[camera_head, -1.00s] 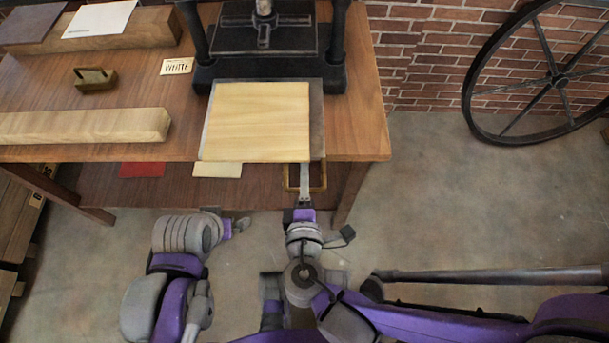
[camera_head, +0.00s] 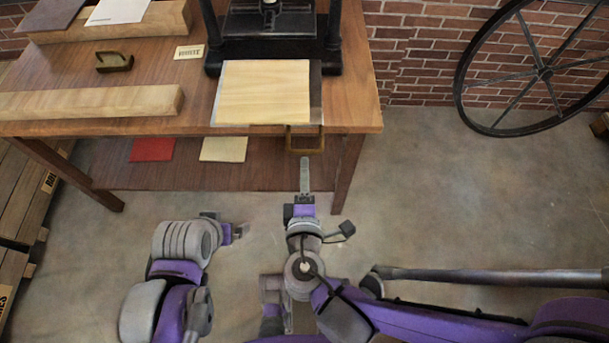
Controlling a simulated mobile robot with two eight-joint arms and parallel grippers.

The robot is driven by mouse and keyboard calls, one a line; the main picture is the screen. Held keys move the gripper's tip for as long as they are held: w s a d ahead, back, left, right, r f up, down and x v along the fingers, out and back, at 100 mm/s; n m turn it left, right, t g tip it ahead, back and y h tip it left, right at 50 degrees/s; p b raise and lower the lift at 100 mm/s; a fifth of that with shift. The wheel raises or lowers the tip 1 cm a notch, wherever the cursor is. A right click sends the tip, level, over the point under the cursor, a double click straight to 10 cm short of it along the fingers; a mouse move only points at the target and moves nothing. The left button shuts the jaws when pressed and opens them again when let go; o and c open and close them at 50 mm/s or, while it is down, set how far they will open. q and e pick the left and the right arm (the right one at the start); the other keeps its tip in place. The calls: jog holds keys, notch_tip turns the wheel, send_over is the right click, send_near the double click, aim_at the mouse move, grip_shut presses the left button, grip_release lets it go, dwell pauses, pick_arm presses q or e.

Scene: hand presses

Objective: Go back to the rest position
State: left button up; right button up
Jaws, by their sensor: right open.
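My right gripper (camera_head: 304,168) is open and empty, with its fingers pointing toward the table. It is over the floor, just short of a brass-coloured handle (camera_head: 304,151) and apart from it. The handle hangs at the front of a dark board (camera_head: 316,100), which carries a pale wooden sheet (camera_head: 263,92). My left gripper (camera_head: 239,231) is low over the floor, left of the right one. It looks small, and whether its fingers are apart cannot be made out.
The wooden table (camera_head: 357,112) bears a black press (camera_head: 272,54), a long wooden beam (camera_head: 85,103) and a "WHITE" label (camera_head: 188,52). Red (camera_head: 153,149) and cream (camera_head: 223,149) sheets lie on its lower shelf. A big black wheel (camera_head: 543,73) stands at right. Floor (camera_head: 430,200) is free.

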pick_arm(q)
jog(key=shift+s, duration=0.2)
pick_arm(e)
jog(key=shift+s, duration=0.15)
pick_arm(q)
jog(key=shift+w, duration=0.1)
pick_arm(e)
jog(key=s+d+r+m+g+h+p, duration=0.1)
jog(key=d+m+g+h+p, duration=0.2)
jog(key=d+m+g+p, duration=0.8)
pick_arm(q)
notch_tip(320, 180, up, 13)
jog(key=w, duration=0.2)
jog(key=shift+r+t+p, duration=0.15)
jog(key=shift+t+p, duration=0.15)
jog(key=shift+p, duration=0.15)
pick_arm(e)
jog(key=s+d+r+m+y, duration=0.3)
jog(key=s+d+r+m, duration=0.3)
jog(key=m, duration=0.1)
jog(key=shift+s+d+r+t, duration=0.15)
jog(key=shift+s+d+t, duration=0.15)
jog(key=shift+t, duration=0.1)
